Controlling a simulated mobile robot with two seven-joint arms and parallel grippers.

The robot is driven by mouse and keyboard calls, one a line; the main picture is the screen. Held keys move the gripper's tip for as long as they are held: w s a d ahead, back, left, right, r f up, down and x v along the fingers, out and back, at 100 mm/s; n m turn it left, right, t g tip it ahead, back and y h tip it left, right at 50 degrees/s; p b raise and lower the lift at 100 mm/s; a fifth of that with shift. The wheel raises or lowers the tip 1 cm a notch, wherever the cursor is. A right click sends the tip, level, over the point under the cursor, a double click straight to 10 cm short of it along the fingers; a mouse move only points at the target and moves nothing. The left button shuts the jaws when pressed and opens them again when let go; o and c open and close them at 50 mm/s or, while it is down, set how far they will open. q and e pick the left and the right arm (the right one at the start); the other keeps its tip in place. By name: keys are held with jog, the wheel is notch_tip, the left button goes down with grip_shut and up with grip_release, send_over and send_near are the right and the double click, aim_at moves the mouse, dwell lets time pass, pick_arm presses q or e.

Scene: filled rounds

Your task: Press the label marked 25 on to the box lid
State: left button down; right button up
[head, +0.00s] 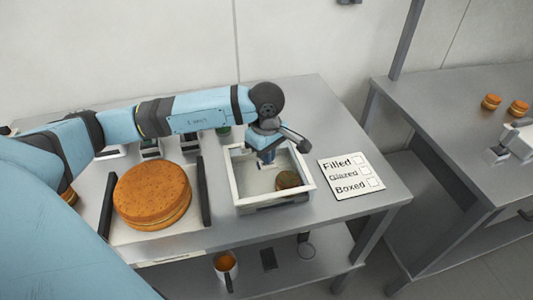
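A white-rimmed square box (240,196) sits near the right end of the grey table. I cannot tell whether its top is open or covered by a clear lid. A small round brown and green piece (288,180) shows within the rim, at the front right; no number can be read on it. My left gripper (267,157) points down over the back of the box. Its fingertips are small and partly hidden, so its opening and any hold are unclear. No label marked 25 is readable. My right gripper is not in view.
A large filled round (152,196) lies between two dark rails left of the box. A card reading Filled, Glazed, Boxed (352,175) lies right of it. An orange-filled mug (226,265) stands on the lower shelf. Another table (450,110) at right holds small rounds (491,101).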

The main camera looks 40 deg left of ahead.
pick_arm(q)
jog(key=shift+f+b, duration=0.65)
jog(key=shift+f, duration=0.05)
dwell(0.7)
jog(key=shift+f+b, duration=0.1)
jog(key=shift+b, duration=0.25)
dwell(1.4)
notch_tip(320, 180, up, 8)
jog(key=p, duration=0.3)
dwell(0.8)
dwell(0.5)
